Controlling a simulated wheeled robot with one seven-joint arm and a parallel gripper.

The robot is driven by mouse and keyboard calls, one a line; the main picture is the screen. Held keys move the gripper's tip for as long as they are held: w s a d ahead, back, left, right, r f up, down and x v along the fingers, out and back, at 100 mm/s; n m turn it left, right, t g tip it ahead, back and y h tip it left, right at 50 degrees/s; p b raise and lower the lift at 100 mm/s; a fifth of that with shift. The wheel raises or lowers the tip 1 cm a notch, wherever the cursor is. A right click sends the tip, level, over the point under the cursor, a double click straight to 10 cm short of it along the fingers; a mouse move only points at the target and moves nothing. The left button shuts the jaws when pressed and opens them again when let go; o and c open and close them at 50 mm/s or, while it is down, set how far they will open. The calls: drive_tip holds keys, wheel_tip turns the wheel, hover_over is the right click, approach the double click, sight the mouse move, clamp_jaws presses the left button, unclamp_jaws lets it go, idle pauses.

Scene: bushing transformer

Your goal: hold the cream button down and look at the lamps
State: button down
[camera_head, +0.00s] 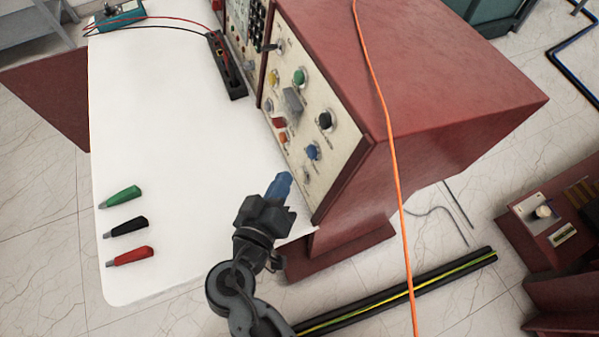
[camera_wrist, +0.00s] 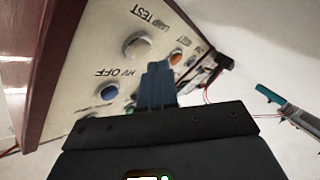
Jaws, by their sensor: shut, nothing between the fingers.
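The cream button (camera_wrist: 137,45) sits in a round collar under upside-down "LAMP TEST" lettering in the wrist view. In the head view it is a small pale round button (camera_head: 307,173) low on the sloping panel. My gripper (camera_head: 280,184) is shut and empty, its blue fingers pointing at the panel's lower part. In the wrist view the fingertips (camera_wrist: 156,68) show just beside the cream button, not over it; I see no contact. A green round fitting (camera_head: 299,77) and an orange one (camera_head: 283,137) are on the panel; I cannot tell whether any lamp is lit.
A blue button (camera_head: 312,151), marked "HV OFF" in the wrist view, is close to the cream one. A black knob (camera_head: 324,120) is above. Green (camera_head: 121,196), black (camera_head: 126,226) and red (camera_head: 130,256) connectors lie on the white tabletop (camera_head: 180,130). An orange cable (camera_head: 385,120) crosses the red cabinet (camera_head: 440,80).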

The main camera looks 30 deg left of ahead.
drive_tip(key=shift+w+d, duration=0.1)
drive_tip(key=shift+w, duration=0.05)
idle(0.7)
drive_tip(key=shift+w+d+b, duration=0.15)
drive_tip(key=shift+b, duration=0.15)
drive_tip(key=shift+w+d+f, duration=0.2)
drive_tip(key=shift+w+d, duration=0.1)
drive_tip(key=shift+w, duration=0.1)
idle(1.5)
drive_tip(key=shift+s, duration=0.1)
drive_tip(key=shift+s+a+r+b, duration=0.25)
drive_tip(key=shift+s+a+b, duration=0.15)
drive_tip(key=shift+s+a, duration=0.2)
drive_tip(key=shift+s+a+r+b, duration=0.2)
drive_tip(key=shift+s+a+r, duration=0.1)
drive_tip(key=shift+s+a, duration=0.6)
drive_tip(key=shift+s+a+r+b, duration=0.2)
drive_tip(key=shift+s+a+r, duration=0.1)
drive_tip(key=shift+s+a, duration=0.5)
drive_tip(key=shift+s+d, duration=0.15)
